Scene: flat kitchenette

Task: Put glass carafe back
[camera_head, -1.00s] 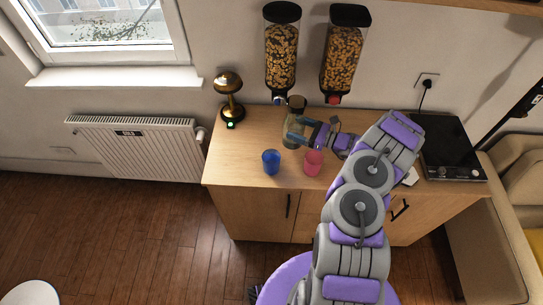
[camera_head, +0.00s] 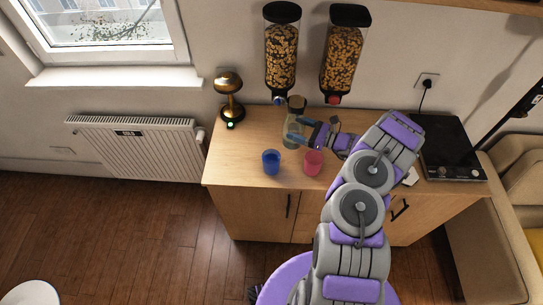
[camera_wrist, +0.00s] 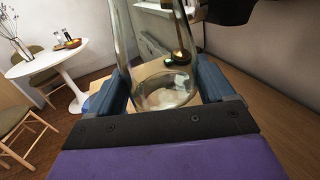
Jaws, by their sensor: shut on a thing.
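The glass carafe (camera_head: 291,138) is clear, with a dark top, and stands upright at the back of the wooden counter (camera_head: 240,150), below the cereal dispensers. My gripper (camera_head: 297,136) reaches it from the right and is shut on it. In the wrist view the carafe (camera_wrist: 165,88) sits between the two blue fingers of my gripper (camera_wrist: 165,90), one on each side of its glass body. I cannot tell whether its base touches the counter.
A blue cup (camera_head: 271,162) and a pink cup (camera_head: 313,163) stand in front of the carafe. A gold lamp (camera_head: 229,95) is to the left and a black hob (camera_head: 452,148) to the right. Two cereal dispensers (camera_head: 282,50) hang on the wall above. The counter's left front is clear.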

